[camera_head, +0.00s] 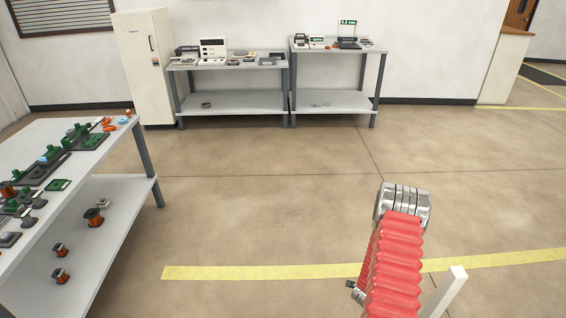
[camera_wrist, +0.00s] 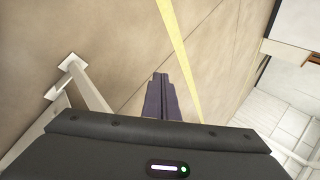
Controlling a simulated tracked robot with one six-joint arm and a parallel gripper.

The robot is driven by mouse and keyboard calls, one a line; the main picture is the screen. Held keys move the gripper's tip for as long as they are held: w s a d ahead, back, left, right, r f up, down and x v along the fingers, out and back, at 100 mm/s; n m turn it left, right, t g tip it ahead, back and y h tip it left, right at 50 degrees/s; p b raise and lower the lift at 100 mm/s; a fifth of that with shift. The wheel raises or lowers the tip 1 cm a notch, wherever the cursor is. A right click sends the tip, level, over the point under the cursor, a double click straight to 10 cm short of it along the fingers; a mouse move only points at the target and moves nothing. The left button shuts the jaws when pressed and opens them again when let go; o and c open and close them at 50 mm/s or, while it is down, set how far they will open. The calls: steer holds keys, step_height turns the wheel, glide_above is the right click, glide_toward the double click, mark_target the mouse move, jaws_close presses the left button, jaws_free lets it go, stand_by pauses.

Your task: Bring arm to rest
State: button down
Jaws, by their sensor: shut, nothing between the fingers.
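My gripper (camera_wrist: 160,82) shows in the wrist view, its dark fingers close together with nothing between them. It points out over bare floor and touches nothing that I can see. In the head view my red-sleeved arm (camera_head: 396,262) rises at the lower right, with a silver joint at its top. The gripper itself cannot be made out in the head view.
A table (camera_head: 137,165) with green and orange parts stands at the left; several spools sit on its lower shelf. Two benches (camera_head: 232,103) with instruments and a white cabinet (camera_head: 147,65) line the back wall. The middle floor, crossed by a yellow line (camera_head: 270,272), is clear.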

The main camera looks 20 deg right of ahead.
steer(key=w+a+r+n+t+y, duration=0.1)
steer(key=w+a+r+n+t, duration=0.15)
steer(key=w+r, duration=0.6)
steer(key=w+a+r+n+t+y, duration=0.1)
steer(key=w+a+r+n, duration=0.25)
steer(key=a+r, duration=0.45)
steer(key=w+a+r+n+y, duration=0.2)
steer(key=a+r+n, duration=0.25)
steer(key=r, duration=0.45)
steer(key=w+a+r+n+t+y, duration=0.1)
steer(key=w+a+r+n, duration=0.2)
steer(key=a+r, duration=0.5)
steer(key=s+a+r+n+y, duration=0.1)
steer(key=s+a+r+n, duration=0.35)
steer(key=a+r, duration=0.35)
steer(key=s+a+r+n+y, duration=0.2)
steer(key=s+a+r+n, duration=0.25)
steer(key=a+r, duration=0.3)
steer(key=s+a+r+n+g, duration=0.1)
steer(key=s+a+r+n, duration=0.2)
steer(key=s, duration=0.5)
steer(key=s+a+r+n, duration=0.3)
steer(key=s+a+n, duration=0.1)
steer(key=s, duration=0.4)
steer(key=shift+s+a+r+n+g, duration=0.15)
steer(key=shift+s+a+n+g, duration=0.2)
steer(key=shift+n, duration=0.4)
